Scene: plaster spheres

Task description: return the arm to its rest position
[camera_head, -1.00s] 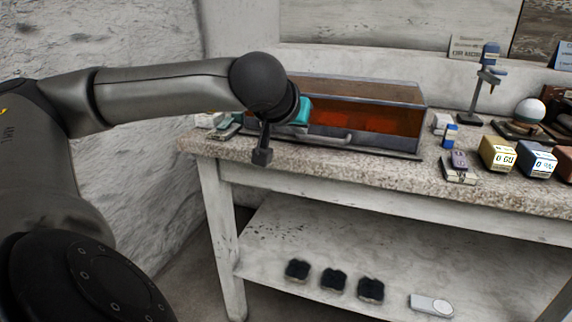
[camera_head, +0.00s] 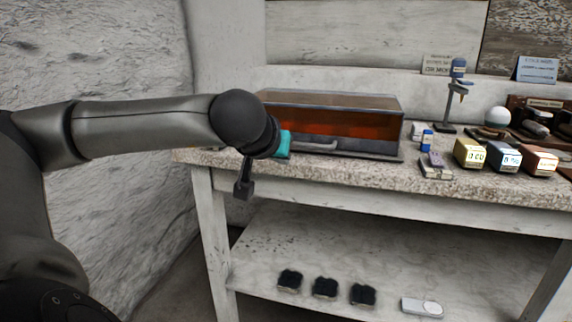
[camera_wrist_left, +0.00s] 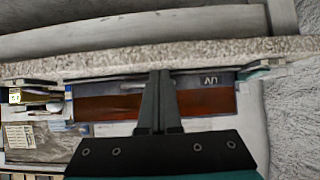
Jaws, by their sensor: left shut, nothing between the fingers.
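My left gripper (camera_head: 242,191) hangs pointing down in front of the table's front left edge in the head view. Its fingers are shut and hold nothing. In the left wrist view the two fingers of the left gripper (camera_wrist_left: 160,76) lie together in the middle. My left arm (camera_head: 145,125) stretches in from the left, with the elbow side near the wall. My right gripper is not in view.
The stone-topped table (camera_head: 330,178) carries an orange-lit glass box (camera_head: 335,124), several small coloured boxes (camera_head: 507,157), a stand (camera_head: 452,100) and a white sphere (camera_head: 497,116). Several black pieces (camera_head: 325,287) lie on the lower shelf. A rough wall (camera_head: 110,60) is at left.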

